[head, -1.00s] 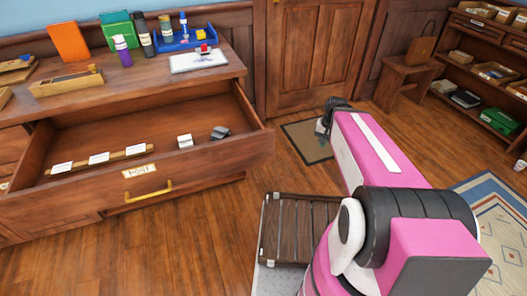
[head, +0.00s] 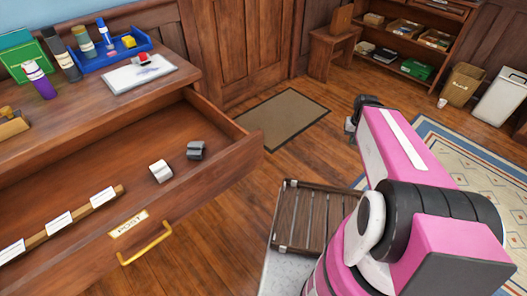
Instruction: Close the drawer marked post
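The drawer marked post (head: 175,212) stands pulled far out of the wood dresser at the left in the head view. Its front carries a "POST" label (head: 128,223) and a brass handle (head: 147,246). Inside lie a strip with white cards (head: 62,222), a white block (head: 160,171) and a dark grey block (head: 196,150). My gripper (head: 352,126) shows only as a small dark part beyond my pink arm, to the right of the drawer and apart from it. My arm hides most of it, so its fingers cannot be made out.
The dresser top (head: 150,105) holds a blue tray (head: 110,50), bottles and a white pad (head: 140,75). A doormat (head: 283,118) lies before the door. A bin (head: 462,84), a white container (head: 500,96) and shelves (head: 410,40) stand at the back right. Floor between drawer and mat is clear.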

